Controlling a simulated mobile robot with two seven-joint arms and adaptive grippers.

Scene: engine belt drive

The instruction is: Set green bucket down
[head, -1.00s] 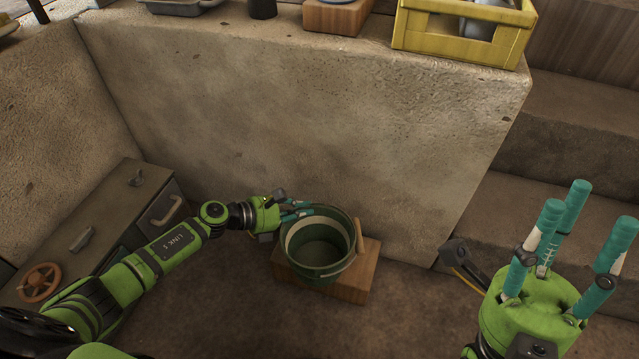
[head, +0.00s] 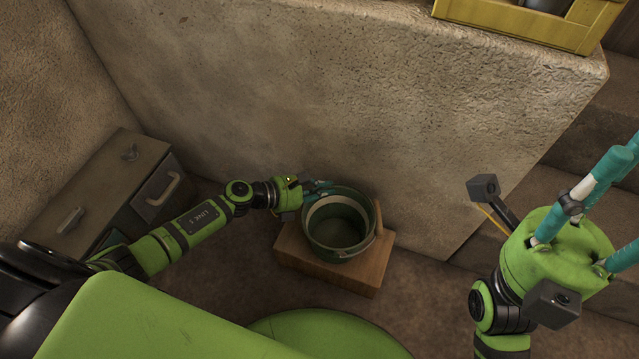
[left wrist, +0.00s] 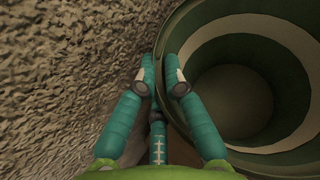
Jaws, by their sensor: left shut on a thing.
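The green bucket (head: 352,257), with a pale band inside, stands upright over a wooden block (head: 337,278) on the floor by the wall. It looks empty. Whether its base touches the block cannot be told, as its underside is hidden. My left gripper (head: 318,188) is shut on the bucket's left rim. In the left wrist view the teal fingers of the gripper (left wrist: 160,70) pinch the rim of the bucket (left wrist: 230,22), one finger on each side. My right gripper (head: 610,205) is open and empty at the right, its fingers partly cut off by the frame edge.
A rough wall (head: 330,90) rises right behind the bucket. A low cabinet (head: 105,185) with handles stands at the left. A yellow crate (head: 515,22) sits on top of the wall at the upper right. Steps lie at the right.

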